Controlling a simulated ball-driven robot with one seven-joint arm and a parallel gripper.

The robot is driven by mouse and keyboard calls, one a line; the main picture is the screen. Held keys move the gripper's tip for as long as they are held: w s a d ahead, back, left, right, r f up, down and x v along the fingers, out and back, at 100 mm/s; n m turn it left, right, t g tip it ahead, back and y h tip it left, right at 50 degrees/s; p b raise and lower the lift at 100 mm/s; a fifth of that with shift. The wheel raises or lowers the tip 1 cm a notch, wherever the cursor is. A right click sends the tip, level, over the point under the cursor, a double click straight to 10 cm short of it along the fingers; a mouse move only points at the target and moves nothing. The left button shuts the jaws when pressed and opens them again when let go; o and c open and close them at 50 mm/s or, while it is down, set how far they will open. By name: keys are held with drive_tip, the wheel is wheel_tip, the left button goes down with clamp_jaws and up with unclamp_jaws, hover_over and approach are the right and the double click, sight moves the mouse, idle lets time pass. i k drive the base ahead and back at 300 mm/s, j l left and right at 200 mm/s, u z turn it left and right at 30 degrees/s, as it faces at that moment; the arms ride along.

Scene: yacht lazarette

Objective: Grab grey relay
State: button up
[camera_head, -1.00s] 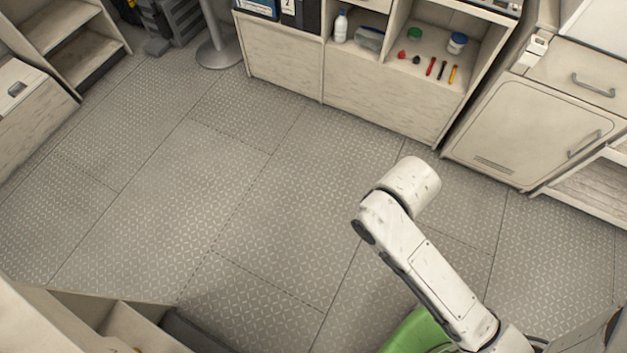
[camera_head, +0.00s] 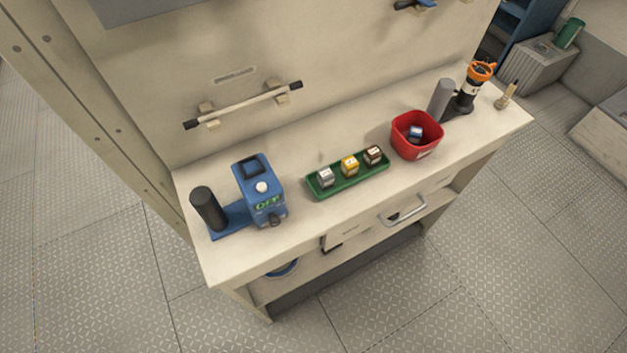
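The grey relay (camera_head: 326,177) is a small cube-like block with a pale top. It sits at the left end of a green tray (camera_head: 348,187) on the workbench. A yellow relay (camera_head: 349,165) stands in the middle of the tray and a brown one (camera_head: 373,155) at its right end. My gripper is not in view, and no part of my arm shows now.
The tray lies on a narrow cream workbench (camera_head: 300,219) against a panel. A blue device (camera_head: 259,190) with a black cylinder (camera_head: 208,208) stands left. A red bin (camera_head: 417,135) stands right, near a grey cylinder (camera_head: 440,100) and an orange-topped tool (camera_head: 471,88). Floor (camera_head: 400,310) in front is clear.

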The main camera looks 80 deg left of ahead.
sight(325, 178)
drive_tip(key=u, duration=1.5)
drive_tip(key=k+j+u, duration=0.2)
drive_tip(key=k+l, duration=0.05)
drive_tip(key=k, duration=0.05)
